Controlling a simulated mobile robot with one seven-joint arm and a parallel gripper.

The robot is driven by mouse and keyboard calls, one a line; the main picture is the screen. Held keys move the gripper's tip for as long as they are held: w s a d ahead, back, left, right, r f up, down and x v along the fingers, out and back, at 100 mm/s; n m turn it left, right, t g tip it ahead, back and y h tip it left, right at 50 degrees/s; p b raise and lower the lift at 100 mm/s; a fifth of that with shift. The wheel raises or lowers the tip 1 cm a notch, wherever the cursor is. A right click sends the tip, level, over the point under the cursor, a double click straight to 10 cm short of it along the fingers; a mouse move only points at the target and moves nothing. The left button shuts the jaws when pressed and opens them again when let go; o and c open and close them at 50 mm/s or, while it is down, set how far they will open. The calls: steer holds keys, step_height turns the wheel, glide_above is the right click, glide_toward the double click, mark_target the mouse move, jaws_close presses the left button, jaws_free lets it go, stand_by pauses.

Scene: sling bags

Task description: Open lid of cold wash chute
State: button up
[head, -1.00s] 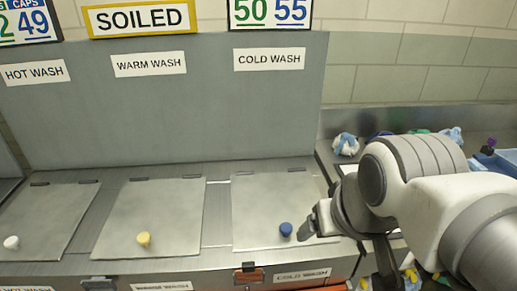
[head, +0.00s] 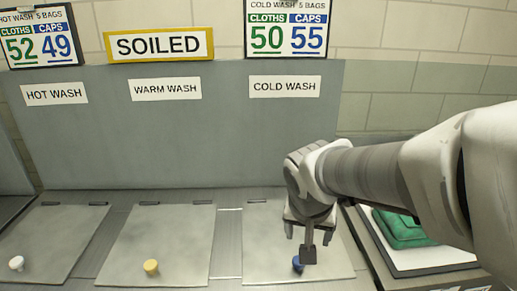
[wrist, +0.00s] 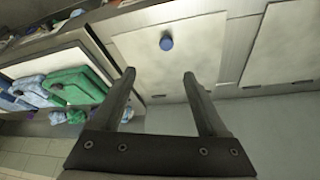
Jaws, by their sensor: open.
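The cold wash lid (head: 265,235) is a flat grey panel lying shut under the COLD WASH label (head: 285,84). Its blue knob (head: 297,263) stands near the front edge, partly behind my gripper (head: 308,245) in the head view. In the wrist view the blue knob (wrist: 166,42) shows on the lid (wrist: 190,65), beyond the fingertips and roughly between them. My gripper (wrist: 160,73) is open and empty there, apart from the knob. The lid's hinges lie along its back edge.
The warm wash lid (head: 165,235) with a yellow knob and the hot wash lid (head: 50,235) with a white knob lie shut to the left. Folded green cloth (head: 400,228) lies in a tray on the right. A grey back panel (head: 190,150) rises behind the lids.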

steer(key=shift+m, duration=0.3)
steer(key=b+x, duration=0.1)
steer(key=x, duration=0.5)
steer(key=w+a+b+x, duration=0.1)
steer(key=b+x, duration=0.1)
steer(key=x, duration=0.5)
steer(key=b+x, duration=0.1)
steer(key=x, duration=0.6)
steer(key=shift+w+a+r, duration=0.1)
steer(key=shift+w+a, duration=0.05)
steer(key=shift+w, duration=0.1)
jaws_close()
stand_by(0.4)
